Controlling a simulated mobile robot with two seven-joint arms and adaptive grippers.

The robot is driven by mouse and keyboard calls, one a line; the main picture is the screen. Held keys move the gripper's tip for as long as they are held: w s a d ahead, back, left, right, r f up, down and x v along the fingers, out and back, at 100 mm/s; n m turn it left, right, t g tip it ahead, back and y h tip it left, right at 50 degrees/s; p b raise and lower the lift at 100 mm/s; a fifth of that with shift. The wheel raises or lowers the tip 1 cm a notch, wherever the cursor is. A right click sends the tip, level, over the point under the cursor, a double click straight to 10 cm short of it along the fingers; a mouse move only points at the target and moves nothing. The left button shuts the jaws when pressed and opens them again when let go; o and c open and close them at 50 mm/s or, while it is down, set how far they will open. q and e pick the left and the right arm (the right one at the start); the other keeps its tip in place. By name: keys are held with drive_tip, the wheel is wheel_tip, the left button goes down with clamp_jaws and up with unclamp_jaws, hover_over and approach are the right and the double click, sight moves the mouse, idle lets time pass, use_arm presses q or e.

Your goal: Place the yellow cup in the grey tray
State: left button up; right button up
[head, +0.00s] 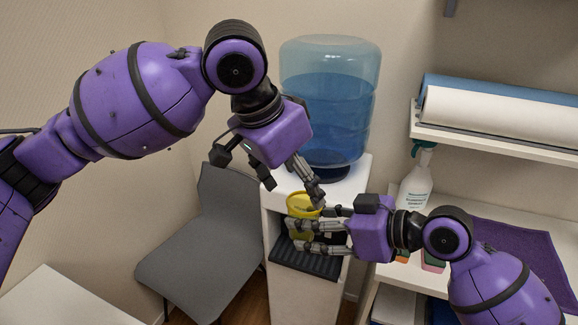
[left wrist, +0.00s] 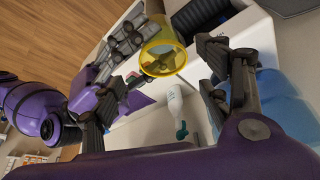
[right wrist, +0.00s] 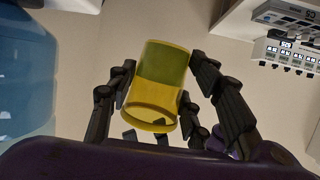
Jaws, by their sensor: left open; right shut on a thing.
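The yellow see-through cup (head: 302,204) is at the front of the water dispenser. My right gripper (head: 300,236) is shut on it from the right. In the right wrist view the cup (right wrist: 158,85) sits between my fingers. My left gripper (head: 294,190) is open and empty, just above and left of the cup. In the left wrist view the cup (left wrist: 163,55) shows beyond and between my open fingers. A dark grey ribbed tray (head: 308,263) juts from the dispenser below my right fingers. I cannot tell whether the cup touches anything but my fingers.
The water dispenser (head: 274,228) carries a big blue bottle (head: 325,110). A grey chair (head: 205,240) stands left of it. A spray bottle (head: 416,180) and a purple mat (head: 520,255) are on the white counter at right. A shelf (head: 480,137) holds rolls above it. A white surface (head: 60,300) is at lower left.

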sight(307, 204)
use_arm(q)
drive_tip(key=x, duration=0.6)
drive_tip(key=shift+w+d+f, duration=0.15)
drive_tip(key=shift+f, duration=0.15)
drive_tip(key=c, duration=1.3)
use_arm(e)
drive_tip(key=o, duration=0.8)
